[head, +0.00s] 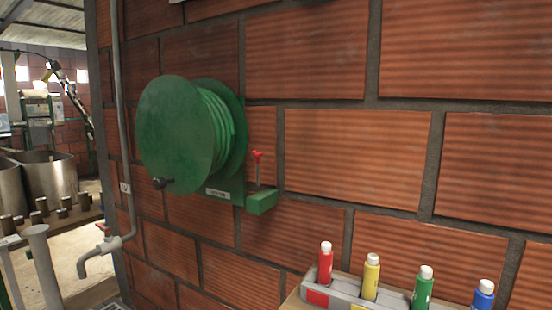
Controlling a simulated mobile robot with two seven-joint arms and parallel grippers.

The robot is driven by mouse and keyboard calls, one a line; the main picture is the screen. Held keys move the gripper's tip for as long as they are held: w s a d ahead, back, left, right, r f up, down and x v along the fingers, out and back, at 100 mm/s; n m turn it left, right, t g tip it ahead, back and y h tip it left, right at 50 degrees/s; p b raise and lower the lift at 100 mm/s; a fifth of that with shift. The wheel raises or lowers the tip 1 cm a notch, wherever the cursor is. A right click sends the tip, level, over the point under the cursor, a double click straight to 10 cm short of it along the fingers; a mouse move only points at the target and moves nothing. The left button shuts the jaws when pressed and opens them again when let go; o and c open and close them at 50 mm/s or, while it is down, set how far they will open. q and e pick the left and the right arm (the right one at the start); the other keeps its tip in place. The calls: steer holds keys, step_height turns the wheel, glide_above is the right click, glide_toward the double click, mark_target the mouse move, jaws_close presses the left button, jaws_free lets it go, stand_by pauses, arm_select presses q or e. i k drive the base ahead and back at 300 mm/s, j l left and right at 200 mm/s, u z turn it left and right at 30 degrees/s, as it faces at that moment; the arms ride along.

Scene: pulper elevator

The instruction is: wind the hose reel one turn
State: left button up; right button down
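A green hose reel (180,136) is mounted on the brick wall, left of the middle of the head view. Green hose (219,128) is wound between its two round discs. A dark crank knob (162,184) sticks out low on the front disc. A green bracket (262,201) with a small upright red-topped lever (258,157) stands at the reel's lower right. A small label (217,194) is below the reel. Neither of my grippers shows in this view.
A pipe with a grey tap (99,255) runs down the wall at left. A rack (345,288) at the bottom right holds red, yellow, green and blue white-capped markers. Metal tanks (50,178) stand in the room at far left. The wall right of the reel is bare.

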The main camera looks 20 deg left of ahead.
mark_target(189, 136)
steer(key=u, duration=1.45)
